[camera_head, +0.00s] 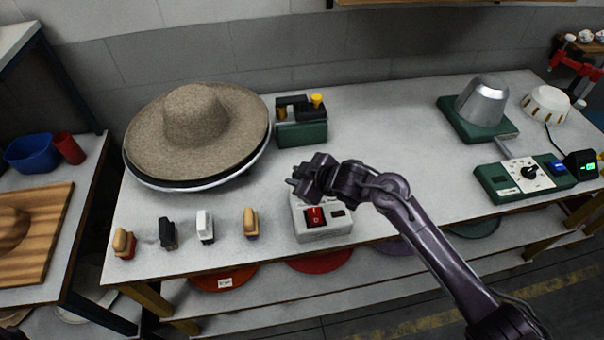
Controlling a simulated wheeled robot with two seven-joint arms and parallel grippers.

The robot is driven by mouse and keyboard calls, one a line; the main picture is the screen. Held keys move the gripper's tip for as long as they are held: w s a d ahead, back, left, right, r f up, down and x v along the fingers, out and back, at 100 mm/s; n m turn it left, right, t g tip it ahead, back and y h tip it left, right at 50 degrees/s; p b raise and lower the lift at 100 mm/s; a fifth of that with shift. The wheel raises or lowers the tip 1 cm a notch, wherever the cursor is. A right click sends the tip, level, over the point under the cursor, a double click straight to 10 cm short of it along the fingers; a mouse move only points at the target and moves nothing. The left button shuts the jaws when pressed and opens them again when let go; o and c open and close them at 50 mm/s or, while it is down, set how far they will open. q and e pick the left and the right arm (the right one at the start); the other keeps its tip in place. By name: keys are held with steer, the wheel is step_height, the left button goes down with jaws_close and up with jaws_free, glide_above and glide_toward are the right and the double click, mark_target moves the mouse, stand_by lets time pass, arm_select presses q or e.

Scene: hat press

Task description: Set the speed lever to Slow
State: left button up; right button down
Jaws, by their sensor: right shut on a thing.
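A small white control box (324,230) with a red rocker switch (315,216) sits at the front edge of the middle of the table. My right gripper (298,180) is at the back-left top edge of this box. It is shut on a small part there that its own fingers hide, which appears to be the speed lever. I cannot read the lever's position or the box's markings. My left gripper is not in view.
A straw hat (195,125) rests on a round stand at the left. A green box with a yellow knob (317,100) stands behind my gripper. Several small brushes (205,227) line the front left. A metal hat form (482,100) and green dial panel (492,180) are at the right.

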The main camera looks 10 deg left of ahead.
steer(key=shift+s+a+f, duration=0.2)
steer(key=shift+a, duration=0.1)
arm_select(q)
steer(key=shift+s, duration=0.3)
arm_select(e)
steer(key=c, duration=1.5)
jaws_free()
steer(key=shift+f, duration=0.1)
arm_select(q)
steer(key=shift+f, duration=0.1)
arm_select(e)
steer(key=o, duration=0.3)
steer(key=shift+a, duration=0.15)
steer(key=shift+w, duration=0.1)
steer(key=shift+s+d+r, duration=0.2)
steer(key=shift+d+r, duration=0.1)
steer(key=shift+d, duration=0.1)
arm_select(q)
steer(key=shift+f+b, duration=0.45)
steer(key=shift+b, duration=0.05)
arm_select(e)
steer(key=v, duration=0.7)
steer(key=shift+a, duration=0.1)
